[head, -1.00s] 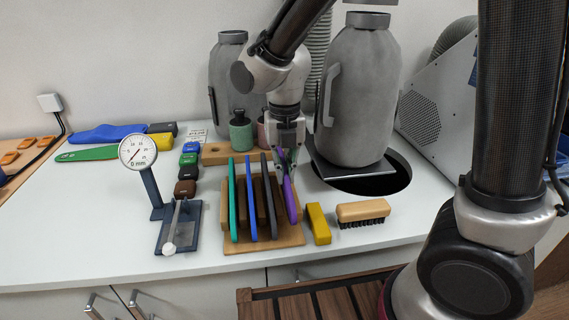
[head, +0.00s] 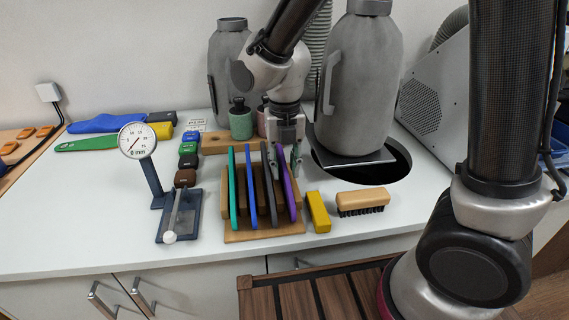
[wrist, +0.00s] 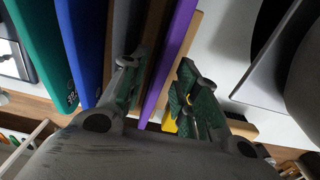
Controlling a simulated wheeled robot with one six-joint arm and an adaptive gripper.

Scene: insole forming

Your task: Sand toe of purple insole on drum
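The purple insole (head: 287,190) stands on edge in the right-hand part of the wooden rack (head: 262,236), leaning a little to the left at its top. My gripper (head: 285,158) points down over its upper rear end. In the wrist view, the purple insole (wrist: 172,62) runs between the two fingers of my gripper (wrist: 158,92), with a gap visible beside the right finger. The fingers are apart and not clamped on it. The drum for sanding cannot be made out for certain in either view.
Teal (head: 233,190), blue (head: 251,188) and dark grey (head: 270,190) insoles stand close on the left. A yellow block (head: 318,212) and a wooden brush (head: 362,203) lie to the right. A dial gauge (head: 137,141) stands left. A grey canister (head: 357,90) rises behind.

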